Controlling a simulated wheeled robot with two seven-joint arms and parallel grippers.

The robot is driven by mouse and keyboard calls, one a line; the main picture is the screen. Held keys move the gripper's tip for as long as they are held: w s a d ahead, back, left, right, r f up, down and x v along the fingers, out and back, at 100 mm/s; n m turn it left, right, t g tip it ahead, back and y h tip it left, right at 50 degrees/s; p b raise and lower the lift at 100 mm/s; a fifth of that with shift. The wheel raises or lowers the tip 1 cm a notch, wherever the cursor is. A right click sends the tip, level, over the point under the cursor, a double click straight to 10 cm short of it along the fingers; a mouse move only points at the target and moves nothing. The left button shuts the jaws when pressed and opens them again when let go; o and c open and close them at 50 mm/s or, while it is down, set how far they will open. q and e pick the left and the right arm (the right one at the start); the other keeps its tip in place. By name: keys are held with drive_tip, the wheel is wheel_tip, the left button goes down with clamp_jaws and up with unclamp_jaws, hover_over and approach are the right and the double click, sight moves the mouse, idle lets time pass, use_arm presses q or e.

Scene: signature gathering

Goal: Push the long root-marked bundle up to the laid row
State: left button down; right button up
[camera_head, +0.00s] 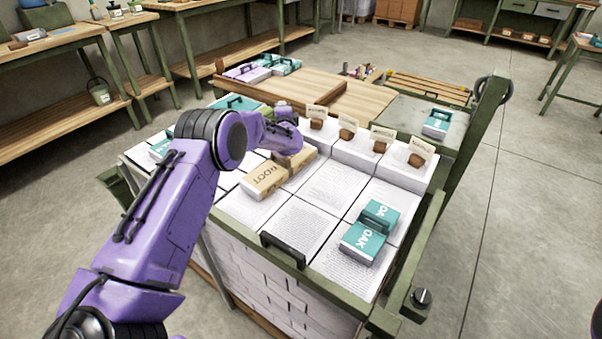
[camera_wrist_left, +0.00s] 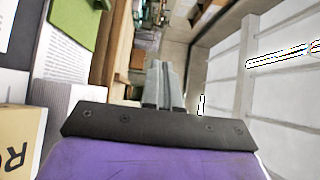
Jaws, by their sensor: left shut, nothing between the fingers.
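The long tan bundle marked ROOT (camera_head: 264,180) lies on white printed stacks on the left part of the bench. My left arm passes just behind it, and its end shows at the left edge of the left wrist view (camera_wrist_left: 15,145). My left gripper (camera_wrist_left: 165,75) is shut and empty, its fingers pointing away from the bundle's end in the wrist view. I cannot tell whether the gripper touches the bundle. Two teal bundles marked OAK (camera_head: 364,240) lie side by side at the front right. My right gripper is out of view.
Tagged stacks with brown blocks (camera_head: 416,160) line the back of the printed stacks. A green rail (camera_head: 415,255) edges the right side, and a black handle (camera_head: 283,249) stands at the front. A wooden board (camera_head: 290,90) lies behind. Printed sheets (camera_head: 330,190) between ROOT and OAK are clear.

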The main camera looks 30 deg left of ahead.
use_arm(q)
drive_tip(key=p, duration=0.5)
hover_over(287, 164)
drive_tip(key=v, duration=0.4)
wheel_tip(287, 164, down, 10)
drive_tip(key=shift+s+f, duration=0.1)
drive_tip(key=shift+w+a+r, duration=0.15)
drive_tip(key=shift+w+r, duration=0.05)
drive_tip(key=shift+w, duration=0.1)
drive_tip(key=shift+w+a, duration=0.1)
drive_tip(key=shift+w, duration=0.05)
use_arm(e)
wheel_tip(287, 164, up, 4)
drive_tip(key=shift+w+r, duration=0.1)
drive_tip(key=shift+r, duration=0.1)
use_arm(q)
drive_tip(key=shift+w, duration=0.1)
